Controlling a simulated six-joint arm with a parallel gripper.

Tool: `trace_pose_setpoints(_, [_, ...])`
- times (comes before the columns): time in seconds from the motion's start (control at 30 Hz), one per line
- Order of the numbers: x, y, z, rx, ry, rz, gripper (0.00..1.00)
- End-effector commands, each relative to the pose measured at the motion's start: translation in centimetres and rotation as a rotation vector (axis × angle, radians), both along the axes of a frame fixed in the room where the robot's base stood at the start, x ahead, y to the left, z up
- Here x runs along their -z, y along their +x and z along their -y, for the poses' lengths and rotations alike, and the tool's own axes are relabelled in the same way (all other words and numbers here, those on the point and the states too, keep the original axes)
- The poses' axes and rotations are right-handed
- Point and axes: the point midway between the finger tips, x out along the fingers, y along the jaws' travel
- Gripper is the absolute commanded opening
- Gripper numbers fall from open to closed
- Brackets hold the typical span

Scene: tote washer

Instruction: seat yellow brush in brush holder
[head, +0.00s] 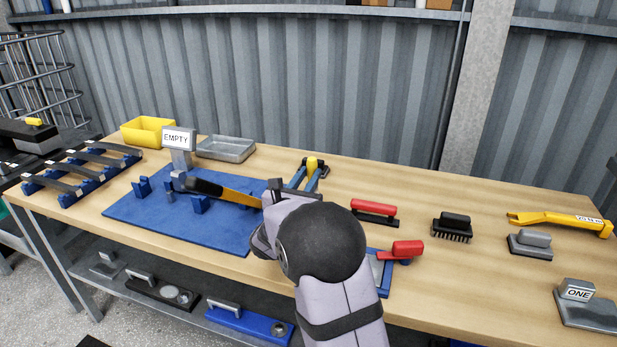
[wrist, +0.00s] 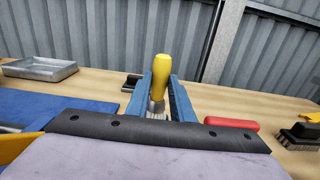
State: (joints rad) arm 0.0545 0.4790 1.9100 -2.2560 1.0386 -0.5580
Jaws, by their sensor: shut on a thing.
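The yellow brush (head: 312,164) stands upright between the blue fingers of my gripper (head: 309,176), over the back half of the bench. In the wrist view the rounded yellow handle (wrist: 161,72) rises above the fingers (wrist: 163,98), with its pale lower part gripped between them. The brush's lower end is hidden by the fingers and palm, so I cannot tell whether it touches anything. A small dark block (wrist: 130,83) sits just left of the fingers, partly hidden. I cannot tell whether it is the brush holder.
A yellow tool with a black grip (head: 205,187) lies across the blue mat (head: 130,208), by the EMPTY sign (head: 179,138). A metal tray (head: 226,148) stands behind.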

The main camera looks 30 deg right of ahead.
Motion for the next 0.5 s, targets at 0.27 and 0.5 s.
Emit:
trace_pose_setpoints(0.27, [0.25, 0.00, 0.00, 0.000, 0.000, 0.001, 0.00])
trace_pose_setpoints(0.5, [0.31, 0.00, 0.00, 0.000, 0.000, 0.000, 0.00])
